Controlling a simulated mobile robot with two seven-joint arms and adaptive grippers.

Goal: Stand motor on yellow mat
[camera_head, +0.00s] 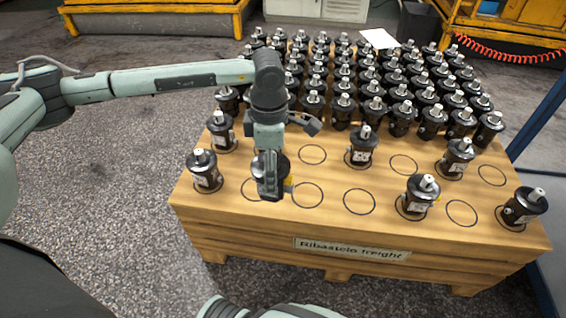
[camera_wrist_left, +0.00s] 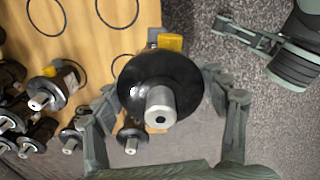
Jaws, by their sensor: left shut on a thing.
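A black motor (camera_head: 283,166) with a silver shaft is held in my left gripper (camera_head: 270,190), over the front left part of the wooden crate top. In the left wrist view the held motor (camera_wrist_left: 160,90) shows its round face and shaft end towards the camera, with the fingers (camera_wrist_left: 165,115) on both sides of it. A small yellow patch (camera_wrist_left: 170,42) shows beside its body. I cannot tell whether its base touches the wood. My right gripper (camera_wrist_left: 245,38) seems to show at the upper right of the wrist view; its opening is unclear. No yellow mat is recognisable.
The wooden crate (camera_head: 240,225) carries many upright motors (camera_head: 345,105) in rows at the back. Several more stand on drawn circles in front. Empty circles include one (camera_head: 359,201) at the front. A white sheet (camera_head: 379,38) lies at the back. Grey floor (camera_head: 110,190) is clear at left.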

